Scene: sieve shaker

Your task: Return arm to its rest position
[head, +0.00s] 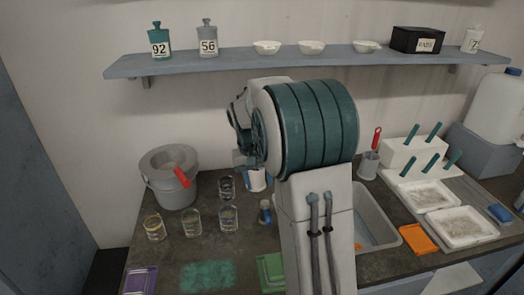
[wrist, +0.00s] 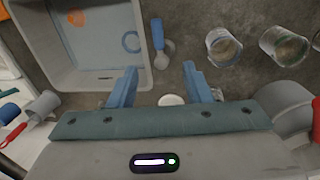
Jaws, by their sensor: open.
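My gripper (wrist: 159,70) shows in the wrist view with its two blue fingers apart. Nothing is held between them. A pale round object (wrist: 171,99) shows below the gap, near the palm, partly hidden by the gripper body. In the head view my arm (head: 305,125) stands raised and folded over the counter's middle, its big green-banded link facing the camera. My gripper is mostly hidden behind the arm there. A white and blue cup (head: 257,181) stands just below that spot; whether the gripper touches it cannot be told.
Several glasses (head: 192,222) and a grey bucket (head: 172,180) stand left of my arm. A small blue-capped item (head: 265,212) stands close by. The sink (head: 375,222) lies right, with white trays (head: 465,227) and a tool block (head: 412,158) beyond. A shelf (head: 225,63) hangs above.

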